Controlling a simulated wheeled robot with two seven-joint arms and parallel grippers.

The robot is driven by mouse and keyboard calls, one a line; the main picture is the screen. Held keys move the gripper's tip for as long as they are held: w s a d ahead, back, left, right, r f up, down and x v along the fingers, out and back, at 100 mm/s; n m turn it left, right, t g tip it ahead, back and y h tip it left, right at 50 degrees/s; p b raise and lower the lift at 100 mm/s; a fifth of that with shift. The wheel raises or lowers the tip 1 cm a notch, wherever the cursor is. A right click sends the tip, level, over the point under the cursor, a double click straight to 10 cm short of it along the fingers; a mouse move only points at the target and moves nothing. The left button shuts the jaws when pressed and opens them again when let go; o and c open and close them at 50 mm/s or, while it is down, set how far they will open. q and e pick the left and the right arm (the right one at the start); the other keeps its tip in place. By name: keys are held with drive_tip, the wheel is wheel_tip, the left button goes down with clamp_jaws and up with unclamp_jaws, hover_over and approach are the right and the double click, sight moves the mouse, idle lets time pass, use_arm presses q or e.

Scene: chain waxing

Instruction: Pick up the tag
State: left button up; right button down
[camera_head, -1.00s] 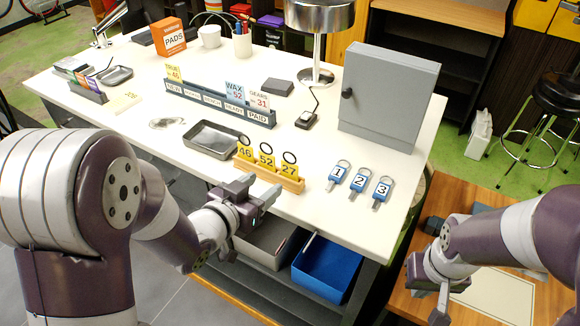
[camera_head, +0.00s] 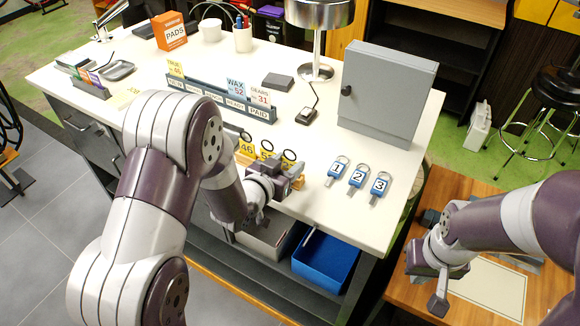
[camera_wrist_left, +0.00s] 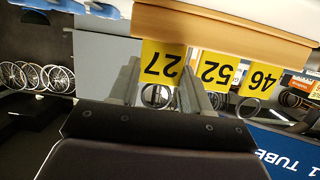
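Three yellow tags with dark rings stand in a wooden holder (camera_wrist_left: 230,30) at the table's front edge, numbered 46 (camera_wrist_left: 260,79), 52 (camera_wrist_left: 217,69) and 27 (camera_wrist_left: 162,60). They appear upside down in the left wrist view. My left gripper (camera_head: 292,176) is in front of the holder, at its right end. In the left wrist view its two fingers (camera_wrist_left: 160,88) are apart, with tag 27 and its ring showing between them. I cannot tell whether they touch it. My arm hides part of the holder in the head view. My right gripper (camera_head: 430,285) is over the wooden table, away from the tags.
Three blue key tags (camera_head: 358,177) numbered 1, 2 and 3 lie right of the holder. A grey label rack (camera_head: 222,101) and a grey cabinet (camera_head: 388,95) stand behind. A blue bin (camera_head: 325,262) sits below the table edge.

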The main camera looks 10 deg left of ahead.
use_arm(q)
drive_tip(key=shift+w, duration=0.1)
drive_tip(key=shift+r, duration=0.25)
drive_tip(key=s+d+r+b, duration=0.1)
drive_tip(key=d+r, duration=0.2)
drive_tip(key=s+d+r+b, duration=0.1)
drive_tip(key=d+r+b, duration=0.1)
drive_tip(key=d+r, duration=0.2)
drive_tip(key=s+d+r+b, duration=0.1)
drive_tip(key=s+d+r, duration=0.1)
drive_tip(key=d+r, duration=0.1)
drive_tip(key=shift+d+r, duration=0.25)
drive_tip(key=shift+d, duration=0.3)
